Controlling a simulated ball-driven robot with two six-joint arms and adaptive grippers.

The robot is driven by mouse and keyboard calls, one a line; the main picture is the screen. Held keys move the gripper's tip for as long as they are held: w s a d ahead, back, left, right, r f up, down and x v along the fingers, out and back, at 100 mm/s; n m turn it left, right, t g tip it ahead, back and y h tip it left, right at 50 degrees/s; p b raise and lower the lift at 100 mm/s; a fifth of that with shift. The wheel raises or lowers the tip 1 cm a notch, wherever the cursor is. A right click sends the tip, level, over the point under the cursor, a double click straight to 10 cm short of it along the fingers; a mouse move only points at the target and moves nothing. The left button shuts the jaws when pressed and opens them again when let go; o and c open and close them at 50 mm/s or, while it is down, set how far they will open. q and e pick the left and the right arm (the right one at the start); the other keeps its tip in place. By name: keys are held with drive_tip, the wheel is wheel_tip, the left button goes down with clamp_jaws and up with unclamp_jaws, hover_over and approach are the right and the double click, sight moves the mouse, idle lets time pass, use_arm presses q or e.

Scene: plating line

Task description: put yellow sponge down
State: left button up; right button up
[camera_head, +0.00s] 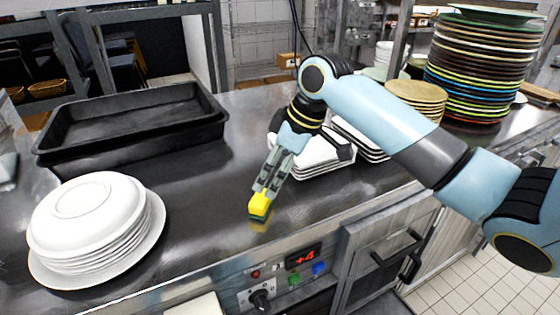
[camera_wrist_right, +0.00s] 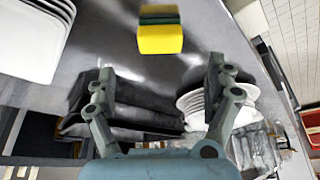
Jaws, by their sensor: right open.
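The yellow sponge (camera_head: 260,206) has a dark green layer and is near the front edge of the steel counter (camera_head: 215,175). Its reflection shows just below it. My right gripper (camera_head: 265,189) points down at the sponge from above, its fingertips at or just over it. In the right wrist view the sponge (camera_wrist_right: 160,38) lies just beyond the spread fingertips of the right gripper (camera_wrist_right: 160,70), with a gap on both sides. The right gripper is open. My left gripper is in neither view.
A stack of white plates (camera_head: 95,215) stands at the left, with black trays (camera_head: 140,130) behind it. Square white dishes (camera_head: 318,152) sit behind the gripper. A tall stack of colored plates (camera_head: 482,65) is at the back right. The counter between the white plates and the sponge is clear.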

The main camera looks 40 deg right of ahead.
drive_tip(key=v, duration=0.2)
drive_tip(key=shift+s+r, duration=0.15)
drive_tip(key=shift+r, duration=0.2)
